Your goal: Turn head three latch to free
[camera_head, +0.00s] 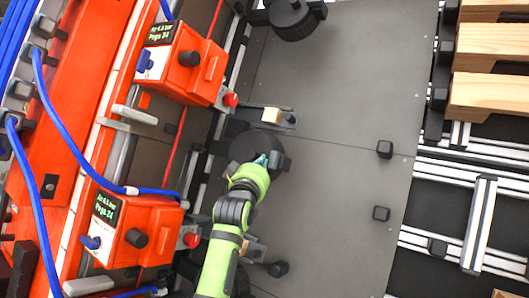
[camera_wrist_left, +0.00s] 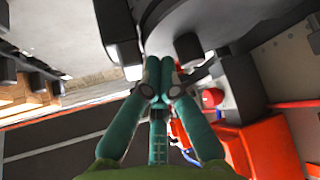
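My left gripper (camera_head: 262,160) has teal fingers and reaches a dark round head (camera_head: 246,146) on the grey plate. In the left wrist view the fingertips (camera_wrist_left: 159,64) are close together, with nothing visible between them. They are right beside dark parts under the large round disc (camera_wrist_left: 215,20), among them a short dark peg (camera_wrist_left: 188,48). I cannot tell whether they touch. A dark block (camera_head: 279,162), possibly the latch, sits at the head's right edge beside the fingers. No label shows which head is number three. My right gripper is not in view.
Orange control boxes (camera_head: 186,62) (camera_head: 135,228) with red knobs and blue hoses stand on the left. Another dark round head (camera_head: 292,18) is at the top. Small dark blocks (camera_head: 385,149) stand on the plate (camera_head: 335,85). Wooden slats (camera_head: 490,45) lie at right.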

